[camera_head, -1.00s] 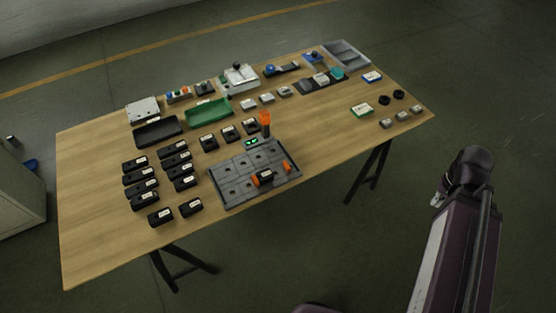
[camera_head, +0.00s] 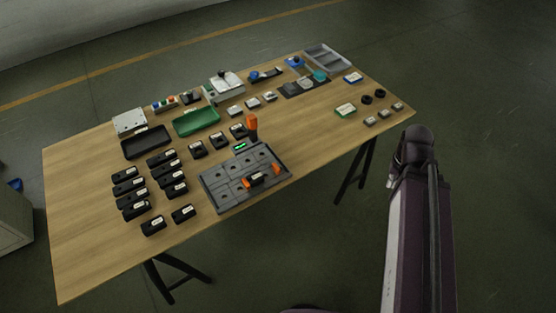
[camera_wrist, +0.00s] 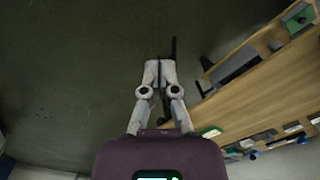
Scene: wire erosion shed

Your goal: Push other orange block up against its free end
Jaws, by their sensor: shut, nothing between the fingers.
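A grey slotted plate (camera_head: 222,189) lies near the table's front edge. A small black part with a pale label (camera_head: 261,178) sits on it, between one orange block (camera_head: 246,184) at its left end and the other orange block (camera_head: 276,169) at its right end. The left block looks close to the part; whether either block touches it is too small to tell. My gripper (camera_wrist: 159,70) is shut and empty in the wrist view, over the dark floor beside the table, away from the plate. The head view shows my arm right of the table, not the fingers clearly.
A green tray (camera_head: 196,123) and black tray (camera_head: 146,142) are behind. Bare wood lies right of the plate.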

